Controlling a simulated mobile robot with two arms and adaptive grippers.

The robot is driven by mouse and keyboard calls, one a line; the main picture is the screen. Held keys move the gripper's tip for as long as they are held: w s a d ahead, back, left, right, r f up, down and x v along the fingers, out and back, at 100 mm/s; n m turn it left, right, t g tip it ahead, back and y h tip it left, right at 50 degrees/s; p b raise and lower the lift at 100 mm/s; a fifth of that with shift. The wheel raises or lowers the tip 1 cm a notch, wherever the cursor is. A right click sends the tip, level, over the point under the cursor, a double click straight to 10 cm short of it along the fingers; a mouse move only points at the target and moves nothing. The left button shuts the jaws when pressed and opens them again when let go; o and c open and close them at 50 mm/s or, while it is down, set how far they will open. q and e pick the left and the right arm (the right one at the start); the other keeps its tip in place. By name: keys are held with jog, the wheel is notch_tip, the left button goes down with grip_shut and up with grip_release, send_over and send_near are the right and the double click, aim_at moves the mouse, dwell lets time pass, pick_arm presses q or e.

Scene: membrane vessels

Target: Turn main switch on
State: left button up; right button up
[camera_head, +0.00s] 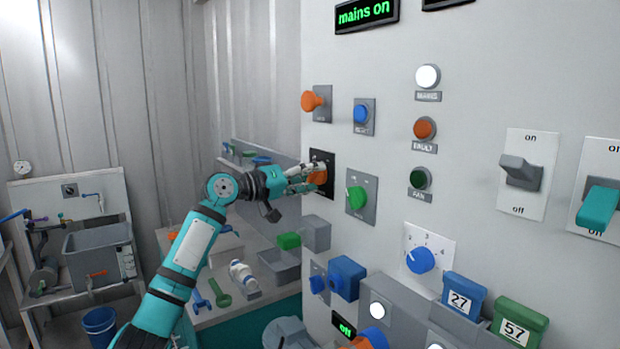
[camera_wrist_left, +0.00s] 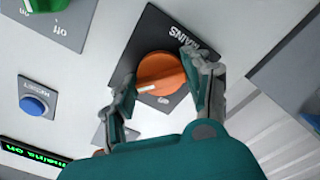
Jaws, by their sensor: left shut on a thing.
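The main switch is an orange rotary knob on a black plate (camera_head: 321,158) on the grey panel. In the left wrist view the orange knob (camera_wrist_left: 165,74) has a pale pointer mark, and its plate, lettered "MAINS", appears upside down. My left gripper (camera_head: 308,176) is shut on the knob, with one finger on each side of it; the fingers also show in the left wrist view (camera_wrist_left: 158,90). A display (camera_head: 366,13) at the top of the panel reads "mains on" in green.
A blue button (camera_head: 361,114) and a green knob (camera_head: 356,198) sit close to the right of the switch. An orange mushroom button (camera_head: 313,101) is above it. A bench with tools and a grey tray (camera_head: 279,266) stands below left.

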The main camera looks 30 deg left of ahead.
pick_arm(q)
jog(key=shift+f, duration=0.15)
jog(key=o, duration=1.2)
jog(key=v, duration=1.2)
